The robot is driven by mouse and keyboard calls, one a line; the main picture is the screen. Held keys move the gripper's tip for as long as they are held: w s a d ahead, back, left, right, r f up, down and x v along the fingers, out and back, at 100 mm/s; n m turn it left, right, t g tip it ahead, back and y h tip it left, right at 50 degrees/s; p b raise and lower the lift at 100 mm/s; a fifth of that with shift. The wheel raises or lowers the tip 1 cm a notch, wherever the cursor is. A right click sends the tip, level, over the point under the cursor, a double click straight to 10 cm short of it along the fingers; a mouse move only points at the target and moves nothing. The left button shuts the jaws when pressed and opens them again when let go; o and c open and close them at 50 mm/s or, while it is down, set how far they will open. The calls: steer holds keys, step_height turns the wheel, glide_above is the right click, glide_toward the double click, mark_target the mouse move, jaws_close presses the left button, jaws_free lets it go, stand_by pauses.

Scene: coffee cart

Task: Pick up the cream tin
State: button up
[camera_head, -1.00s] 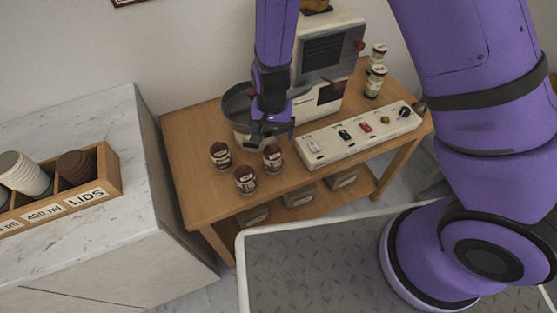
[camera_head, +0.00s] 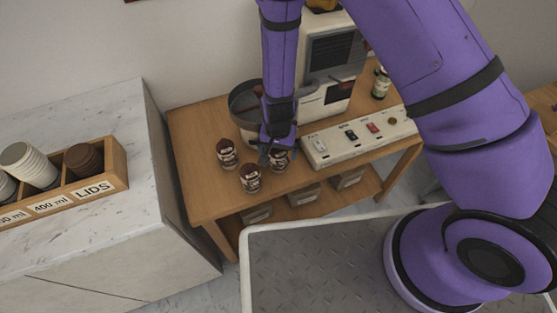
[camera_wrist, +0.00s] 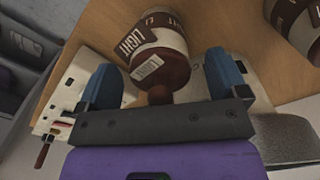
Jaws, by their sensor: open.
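Three small cream and brown tins stand on the wooden cart: a left one (camera_head: 227,154), a front one (camera_head: 250,179) and a right one (camera_head: 280,161). My gripper (camera_head: 270,152) is at the right tin and partly hides it. No label reading "cream" is legible.
A second tin (camera_wrist: 297,18) is near the wrist view's right edge. A round grey pan (camera_head: 245,100) is behind my gripper. A white switch panel (camera_head: 350,140) lies close to the right. A marble counter (camera_head: 110,215) with a lids box (camera_head: 122,160) stands left.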

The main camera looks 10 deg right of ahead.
steer(key=shift+f, duration=0.6)
steer(key=shift+c, duration=0.4)
steer(key=c, duration=1.4)
steer(key=shift+r, duration=0.15)
